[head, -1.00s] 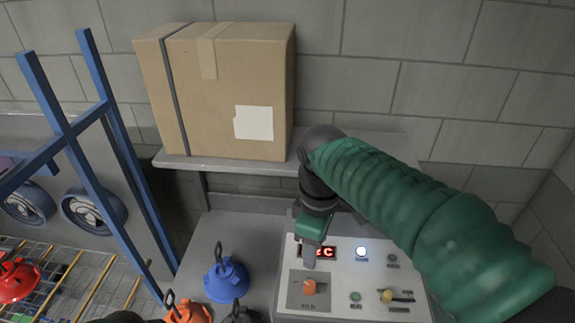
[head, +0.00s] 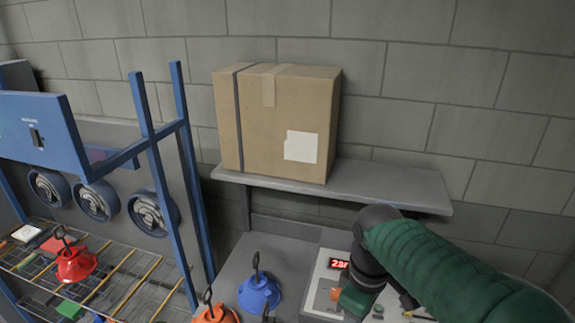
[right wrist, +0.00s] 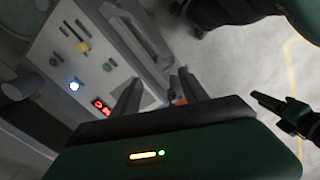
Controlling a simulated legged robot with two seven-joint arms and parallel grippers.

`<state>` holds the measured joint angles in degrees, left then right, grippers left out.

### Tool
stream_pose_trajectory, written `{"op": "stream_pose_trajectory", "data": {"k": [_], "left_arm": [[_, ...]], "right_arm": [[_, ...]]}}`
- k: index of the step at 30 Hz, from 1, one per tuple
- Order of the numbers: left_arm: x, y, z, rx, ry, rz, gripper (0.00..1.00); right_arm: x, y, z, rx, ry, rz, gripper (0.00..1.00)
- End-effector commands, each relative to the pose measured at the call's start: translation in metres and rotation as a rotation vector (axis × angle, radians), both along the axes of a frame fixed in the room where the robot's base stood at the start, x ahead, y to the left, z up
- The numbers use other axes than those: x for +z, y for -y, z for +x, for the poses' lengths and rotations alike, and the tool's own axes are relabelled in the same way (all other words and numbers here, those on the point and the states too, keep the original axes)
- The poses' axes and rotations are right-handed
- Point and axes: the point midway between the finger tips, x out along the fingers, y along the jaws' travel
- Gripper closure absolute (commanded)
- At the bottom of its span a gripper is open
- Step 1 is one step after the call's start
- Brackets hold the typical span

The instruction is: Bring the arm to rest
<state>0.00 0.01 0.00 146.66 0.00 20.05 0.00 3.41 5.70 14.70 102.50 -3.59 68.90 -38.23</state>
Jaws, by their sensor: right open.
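My right arm in its green sleeve comes in from the right in the head view. Its gripper (head: 340,302) is over the control panel (head: 323,277), its tips largely hidden by the wrist. In the right wrist view the two dark fingers of my right gripper (right wrist: 160,90) stand apart with nothing between them. The panel (right wrist: 78,60) is beyond them, with a lit blue-white lamp and a red display. A dark gripper-like part, seemingly my left gripper (right wrist: 285,112), shows at the right of the wrist view; its jaw state is unclear.
A cardboard box (head: 290,125) stands on a grey wall shelf (head: 395,183) above the panel. Blue (head: 260,293) and orange (head: 215,314) hooded pieces with hooks sit left of the panel. A blue frame (head: 150,150) and wire rack with a red hood (head: 76,263) are at left.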

Motion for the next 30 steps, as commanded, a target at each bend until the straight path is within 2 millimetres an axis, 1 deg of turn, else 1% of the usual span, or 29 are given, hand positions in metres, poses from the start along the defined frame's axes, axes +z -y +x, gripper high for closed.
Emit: {"op": "stream_pose_trajectory", "data": {"k": [1, 5, 8, 9, 11, 12, 14, 15, 17, 18, 19, 21, 23, 30], "left_arm": [[-0.011, 0.0, 0.0, 0.0, 0.0, 0.0, 0.64], [-0.029, 0.0, 0.0, 0.0, 0.0, 0.0, 0.64], [-0.047, 0.0, 0.0, 0.0, 0.0, 0.0, 0.64], [-0.055, 0.0, 0.0, 0.0, 0.0, 0.0, 0.64], [-0.067, 0.0, 0.0, 0.0, 0.0, 0.0, 0.64], [-0.077, 0.0, 0.0, 0.0, 0.0, 0.0, 0.64], [-0.094, 0.0, 0.0, 0.0, 0.0, 0.0, 0.64], [-0.107, 0.0, 0.0, 0.0, 0.0, 0.0, 0.64], [-0.126, 0.0, 0.0, 0.0, -0.001, 0.0, 0.64], [-0.137, 0.0, 0.0, 0.0, -0.001, 0.0, 0.64], [-0.143, 0.0, 0.0, 0.0, -0.001, 0.0, 0.64], [-0.152, 0.0, 0.0, 0.0, -0.001, 0.0, 0.64], [-0.154, 0.0, 0.0, 0.0, -0.001, 0.0, 0.64], [-0.15, 0.0, 0.0, 0.0, 0.0, 0.0, 0.64]], "right_arm": [[-0.018, 0.002, -0.002, -0.026, 0.003, 0.002, 0.49], [-0.056, 0.008, -0.005, -0.113, 0.02, 0.014, 0.49], [-0.093, 0.014, -0.012, -0.201, 0.038, 0.026, 0.49], [-0.11, 0.017, -0.015, -0.241, 0.046, 0.033, 0.49], [-0.138, 0.023, -0.02, -0.309, 0.059, 0.043, 0.49], [-0.158, 0.026, -0.025, -0.359, 0.069, 0.05, 0.49], [-0.192, 0.033, -0.033, -0.445, 0.085, 0.065, 0.49], [-0.217, 0.037, -0.041, -0.508, 0.096, 0.076, 0.49], [-0.254, 0.045, -0.053, -0.612, 0.114, 0.095, 0.49], [-0.276, 0.049, -0.062, -0.68, 0.128, 0.108, 0.49], [-0.29, 0.052, -0.069, -0.727, 0.137, 0.117, 0.49], [-0.311, 0.058, -0.08, -0.812, 0.155, 0.136, 0.49], [-0.318, 0.06, -0.086, -0.855, 0.166, 0.145, 0.49], [-0.316, 0.061, -0.089, -0.876, 0.173, 0.151, 0.49]]}}
